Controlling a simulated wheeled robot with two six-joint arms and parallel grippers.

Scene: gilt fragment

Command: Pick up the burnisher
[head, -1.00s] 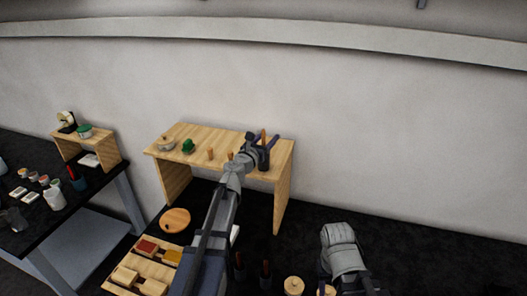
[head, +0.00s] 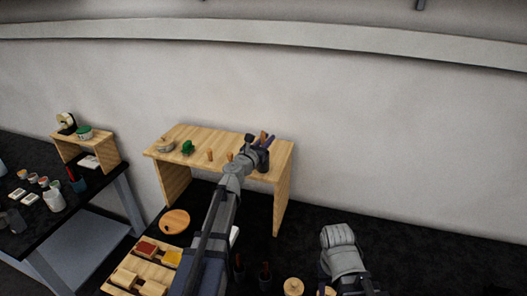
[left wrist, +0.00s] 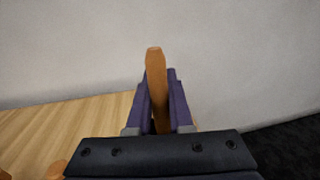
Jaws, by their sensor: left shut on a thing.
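The burnisher (left wrist: 156,80) shows as an orange-brown handle standing up between the purple fingers of my left gripper in the left wrist view. My left gripper (head: 265,141) is shut on it. In the head view the burnisher (head: 263,134) shows only as a small brown tip at the gripper, above the right end of the wooden shelf (head: 222,143). Its lower part is hidden by the gripper, so I cannot tell whether it is clear of the dark holder there. My right arm shows at the lower right, but its gripper cannot be made out.
On the shelf stand a green object (head: 187,148), a pale lidded pot (head: 166,145) and small wooden pegs (head: 210,155). A round wooden board (head: 175,222) and a wooden tray (head: 133,268) lie on the dark table. The wall is close behind the shelf.

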